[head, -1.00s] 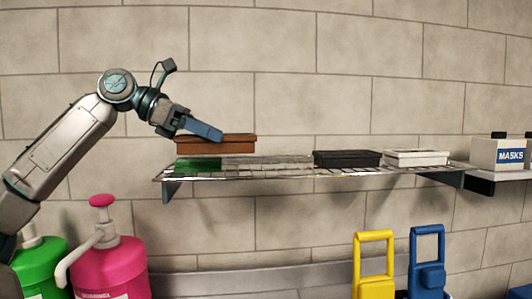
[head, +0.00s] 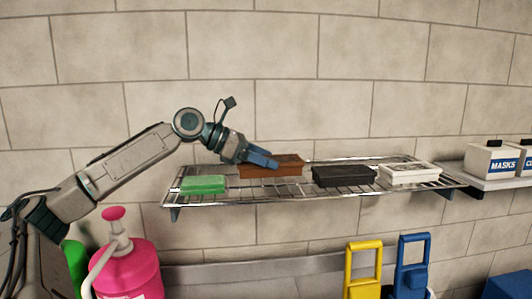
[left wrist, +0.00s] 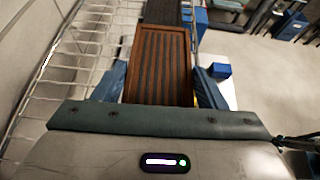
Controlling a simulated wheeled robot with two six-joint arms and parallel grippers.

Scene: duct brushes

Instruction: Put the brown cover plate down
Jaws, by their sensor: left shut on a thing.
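The brown cover plate (head: 284,168) is a flat, box-like piece at the wire shelf (head: 240,199), between the green plate (head: 204,184) and the black plate (head: 343,176). It looks level; I cannot tell whether it touches the wires. My left gripper (head: 268,163) is shut on its left part, with a blue finger along the near side. In the left wrist view the brown cover plate (left wrist: 158,65) shows a ribbed face inside a plain rim, and the blue fingers of my left gripper (left wrist: 160,84) flank it. My right gripper is not in view.
A white plate (head: 409,173) lies on the shelf's right part. A masks box (head: 491,161) stands farther right. Below are a pink pump bottle (head: 126,270), a yellow-handled item (head: 363,268) and a blue-handled one (head: 412,266). Bare wires show between green and brown plates.

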